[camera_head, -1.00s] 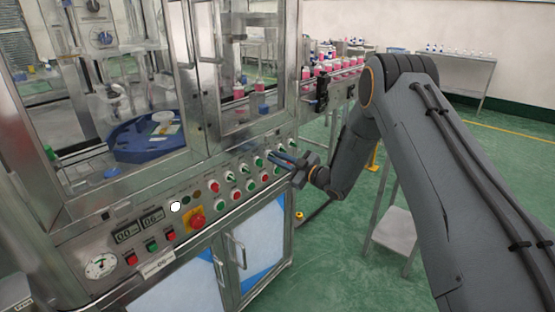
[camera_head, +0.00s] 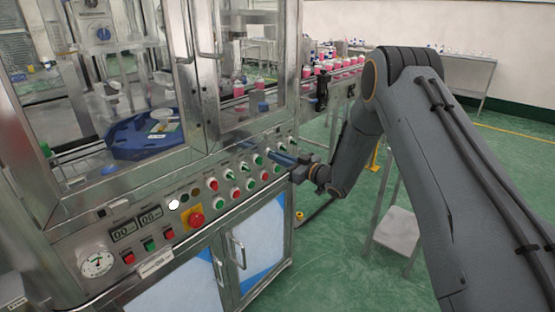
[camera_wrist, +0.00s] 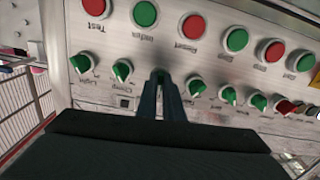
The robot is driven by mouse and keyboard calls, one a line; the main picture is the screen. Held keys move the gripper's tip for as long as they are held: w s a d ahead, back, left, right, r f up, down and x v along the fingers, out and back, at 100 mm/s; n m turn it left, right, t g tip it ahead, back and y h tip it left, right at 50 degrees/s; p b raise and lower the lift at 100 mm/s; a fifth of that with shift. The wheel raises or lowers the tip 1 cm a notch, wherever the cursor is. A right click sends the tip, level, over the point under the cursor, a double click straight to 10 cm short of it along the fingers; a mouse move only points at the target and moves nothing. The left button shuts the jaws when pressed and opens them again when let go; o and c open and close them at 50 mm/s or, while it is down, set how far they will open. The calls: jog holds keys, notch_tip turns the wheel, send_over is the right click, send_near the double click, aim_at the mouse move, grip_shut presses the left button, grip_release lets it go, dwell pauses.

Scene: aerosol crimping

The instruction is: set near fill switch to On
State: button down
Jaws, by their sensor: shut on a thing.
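My gripper (camera_head: 277,157) is at the right end of the machine's control panel in the head view. In the wrist view my gripper (camera_wrist: 160,78) has its two dark fingers close together, shut on one knob in the row of green selector switches. The fingers hide that knob and its label, so I cannot read whether it is the near fill switch or how it is turned. A green switch labelled Clamp (camera_wrist: 122,70) sits beside it on one side, and another green switch (camera_wrist: 196,87) on the other.
Red and green push buttons (camera_wrist: 192,27) line the panel close to the fingers. A red emergency stop (camera_head: 195,218) is further left. A glass-doored cabinet rises above the panel. A conveyor with pink bottles (camera_head: 335,68) and a small stand (camera_head: 397,229) are to the right.

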jog(key=m+b, duration=0.1)
jog(key=m, duration=0.5)
jog(key=shift+m, duration=0.4)
dwell(0.4)
jog(key=c, duration=1.9)
grip_release()
jog(key=b+v, duration=0.1)
jog(key=v, duration=0.6)
jog(key=shift+s+d, duration=0.3)
